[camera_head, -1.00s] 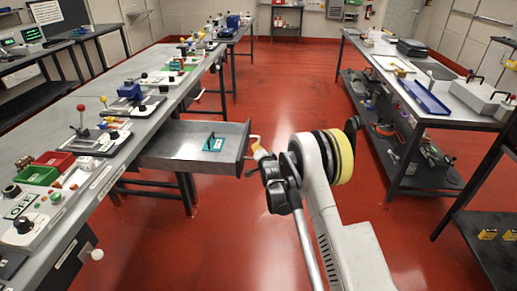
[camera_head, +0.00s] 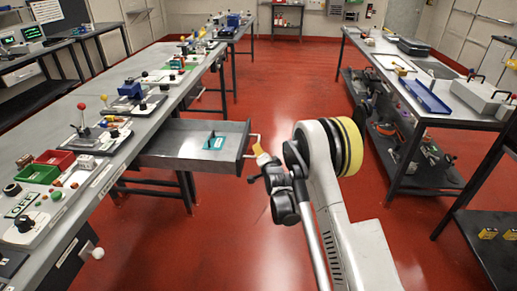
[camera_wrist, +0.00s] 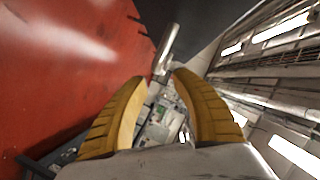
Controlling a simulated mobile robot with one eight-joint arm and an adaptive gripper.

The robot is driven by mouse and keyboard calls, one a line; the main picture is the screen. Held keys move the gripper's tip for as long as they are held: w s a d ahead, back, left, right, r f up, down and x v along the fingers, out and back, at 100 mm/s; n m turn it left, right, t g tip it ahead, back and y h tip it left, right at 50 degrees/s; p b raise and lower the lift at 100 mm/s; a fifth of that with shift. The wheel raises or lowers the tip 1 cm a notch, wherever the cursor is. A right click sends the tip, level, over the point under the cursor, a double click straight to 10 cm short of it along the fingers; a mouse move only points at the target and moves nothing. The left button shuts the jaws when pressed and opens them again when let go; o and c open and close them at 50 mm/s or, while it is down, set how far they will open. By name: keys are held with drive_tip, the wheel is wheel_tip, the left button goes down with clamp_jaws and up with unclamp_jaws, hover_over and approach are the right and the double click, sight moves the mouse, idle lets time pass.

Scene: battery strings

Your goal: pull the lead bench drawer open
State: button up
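The lead bench drawer (camera_head: 180,157) is a grey metal tray that stands out from the side of the long left bench. A small teal object (camera_head: 214,142) lies in it. Its pale bar handle (camera_head: 256,139) is on the drawer's right end. My gripper (camera_head: 261,155) is close beside the handle, just right of the drawer front. In the wrist view my gripper's two yellow fingers (camera_wrist: 158,80) are apart with nothing held between them. A metal bar, seemingly the handle (camera_wrist: 169,40), shows beyond the fingertips. Whether a finger touches it I cannot tell.
The left bench top (camera_head: 160,112) carries a red bin (camera_head: 55,158), a green bin (camera_head: 38,174) and several devices. A right bench (camera_head: 400,75) with a loaded lower shelf stands across the aisle. The red floor (camera_head: 290,75) between the benches is clear.

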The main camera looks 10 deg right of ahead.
drive_tip(key=v, duration=0.7)
drive_tip(key=shift+w, duration=0.1)
